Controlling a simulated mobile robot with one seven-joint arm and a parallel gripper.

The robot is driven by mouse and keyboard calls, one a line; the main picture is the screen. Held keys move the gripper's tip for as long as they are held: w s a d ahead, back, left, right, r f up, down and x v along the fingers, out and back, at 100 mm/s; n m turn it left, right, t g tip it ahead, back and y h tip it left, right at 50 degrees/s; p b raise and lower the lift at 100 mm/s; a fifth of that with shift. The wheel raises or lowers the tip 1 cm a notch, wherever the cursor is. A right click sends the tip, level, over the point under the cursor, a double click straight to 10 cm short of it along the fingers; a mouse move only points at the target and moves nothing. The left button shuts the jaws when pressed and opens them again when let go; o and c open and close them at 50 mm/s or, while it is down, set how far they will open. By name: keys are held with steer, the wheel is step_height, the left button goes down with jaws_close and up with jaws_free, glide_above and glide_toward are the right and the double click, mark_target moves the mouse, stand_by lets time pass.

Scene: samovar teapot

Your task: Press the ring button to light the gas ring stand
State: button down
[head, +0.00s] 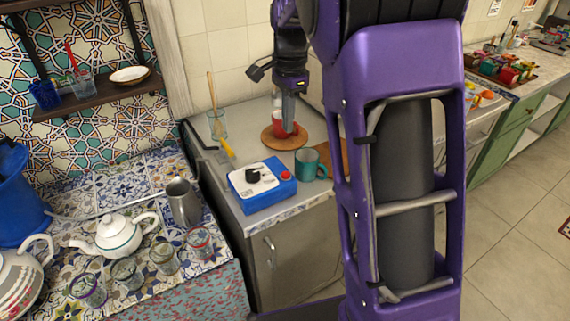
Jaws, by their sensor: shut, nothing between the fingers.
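A blue box (258,193) with a white top plate and a black knob (253,175) sits at the front of the grey counter. A small red round button (286,177) is on its right side. I cannot tell for certain which part is the ring button, and I cannot make out a gas ring stand or any flame. My gripper (288,122) points down, shut and empty, behind the blue box. It is over or in front of a red cup-like object (279,124) on a round wooden board (270,143). Whether the fingertips touch that red object is unclear.
A teal mug (305,160) stands right of the blue box. A glass with a wooden spoon (217,125) and a yellow-handled tool (227,147) are behind it. A metal pitcher (184,204), white teapot (113,238) and several glasses stand on the tiled counter at left.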

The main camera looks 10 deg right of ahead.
mark_target(286, 175)
steer(key=shift+f, duration=0.1)
steer(key=f, duration=0.7)
steer(key=f+b, duration=0.1)
steer(key=f, duration=0.5)
steer(key=shift+w+a+f, duration=0.1)
steer(key=shift+w+f, duration=0.1)
steer(key=shift+f, duration=0.2)
steer(key=shift+f+b, duration=0.45)
steer(key=shift+f, duration=0.35)
steer(key=shift+s+f, duration=0.2)
steer(key=shift+f, duration=0.15)
steer(key=shift+r, duration=0.3)
step_height(286, 175, up, 14)
steer(key=p, duration=0.2)
steer(key=shift+r, duration=0.2)
